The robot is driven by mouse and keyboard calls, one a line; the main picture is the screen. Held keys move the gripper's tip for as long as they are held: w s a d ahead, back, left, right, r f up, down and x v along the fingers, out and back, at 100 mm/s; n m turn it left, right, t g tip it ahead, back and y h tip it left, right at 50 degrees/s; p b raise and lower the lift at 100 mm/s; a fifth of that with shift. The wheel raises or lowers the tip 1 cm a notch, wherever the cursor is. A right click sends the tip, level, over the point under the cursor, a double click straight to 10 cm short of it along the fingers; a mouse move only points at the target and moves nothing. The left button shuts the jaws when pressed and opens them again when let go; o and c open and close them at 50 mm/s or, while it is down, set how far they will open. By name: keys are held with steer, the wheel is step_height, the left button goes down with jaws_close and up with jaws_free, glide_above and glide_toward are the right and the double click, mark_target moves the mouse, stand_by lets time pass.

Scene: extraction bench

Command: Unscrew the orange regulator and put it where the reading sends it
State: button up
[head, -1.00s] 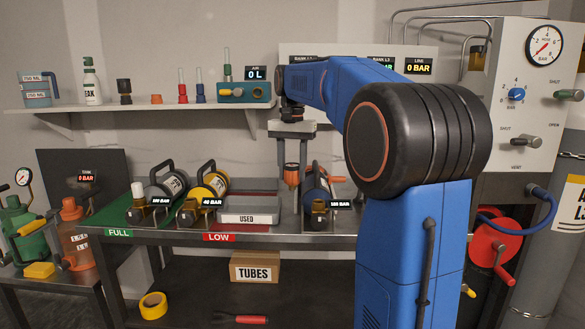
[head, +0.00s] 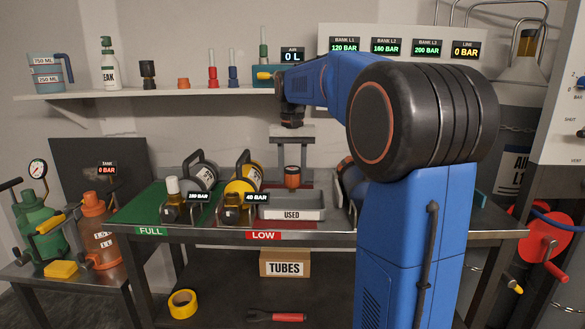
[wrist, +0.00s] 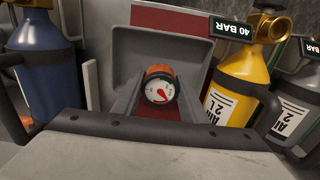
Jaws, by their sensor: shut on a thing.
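My gripper (head: 292,168) is shut on the orange regulator (head: 292,180), which hangs in the air over the grey USED tray (head: 291,213). In the wrist view the regulator (wrist: 160,72) shows a round white dial with a red needle; its figures are too small to read. The USED tray shows behind it in that view (wrist: 135,50). The blue cylinder (wrist: 42,62) stands at the left of the wrist view; in the head view my arm mostly hides it. The yellow cylinder (head: 246,180), tagged 40 BAR, is just left of the tray.
A red LOW label (head: 263,236) marks the bench edge. The shelf (head: 170,95) above holds bottles and small fittings. Bank displays (head: 385,47) read 120, 160 and 200 BAR.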

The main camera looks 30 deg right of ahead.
mark_target(292, 189)
steer(key=shift+f, duration=2.4)
steer(key=shift+f, duration=0.35)
steer(key=o, duration=1.3)
steer(key=shift+o, duration=0.2)
step_height(292, 189, up, 17)
steer(key=shift+r, duration=0.2)
